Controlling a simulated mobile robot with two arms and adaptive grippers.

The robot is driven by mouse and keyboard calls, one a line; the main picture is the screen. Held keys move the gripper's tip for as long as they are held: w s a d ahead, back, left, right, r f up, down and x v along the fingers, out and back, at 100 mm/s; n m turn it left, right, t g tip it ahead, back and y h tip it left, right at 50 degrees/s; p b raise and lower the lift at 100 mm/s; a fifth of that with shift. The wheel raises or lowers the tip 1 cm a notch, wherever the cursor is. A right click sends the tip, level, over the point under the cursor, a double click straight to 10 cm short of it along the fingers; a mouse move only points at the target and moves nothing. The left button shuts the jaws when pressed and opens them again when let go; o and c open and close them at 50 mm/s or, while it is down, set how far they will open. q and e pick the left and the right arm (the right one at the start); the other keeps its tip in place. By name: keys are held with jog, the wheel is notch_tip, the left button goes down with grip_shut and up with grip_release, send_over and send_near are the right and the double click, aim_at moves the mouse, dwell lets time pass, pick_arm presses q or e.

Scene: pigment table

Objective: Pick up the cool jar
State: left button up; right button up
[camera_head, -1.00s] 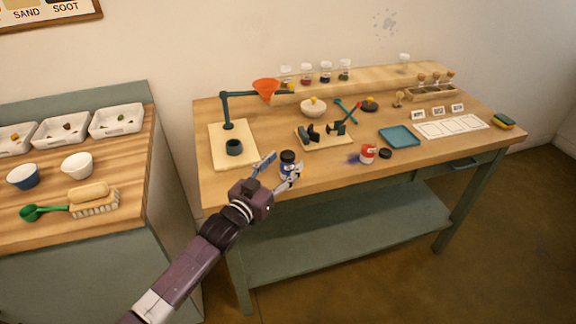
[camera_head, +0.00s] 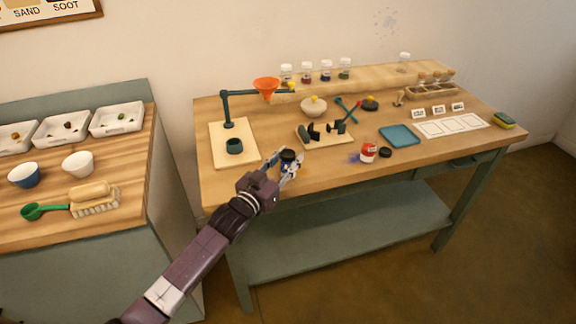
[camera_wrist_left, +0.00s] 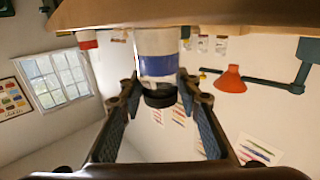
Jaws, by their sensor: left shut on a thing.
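The cool jar is a small clear jar with a blue band and a dark lid (camera_head: 288,155), near the table's front edge in the head view. My left gripper (camera_head: 279,165) is shut on it, its fingers on either side. In the left wrist view, which looks upside down, the jar (camera_wrist_left: 157,45) stands between the two fingers (camera_wrist_left: 160,100) with its blue band and dark lid showing. I cannot tell whether its base touches the table. The gripper hides much of the jar in the head view. My right gripper is not in view.
A red-and-white jar (camera_head: 368,149) stands to the right, beside a loose black lid (camera_head: 385,152) and a blue smear. A funnel stand (camera_head: 226,110) with an orange funnel (camera_head: 266,86) is behind left.

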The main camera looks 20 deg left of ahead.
pick_arm(q)
jog(key=shift+r, duration=0.65)
grip_shut()
notch_tip(320, 180, up, 19)
jog(key=shift+f, duration=0.1)
jog(key=o, duration=0.6)
grip_release()
grip_shut()
notch_tip(320, 180, up, 10)
jog(key=p, duration=1)
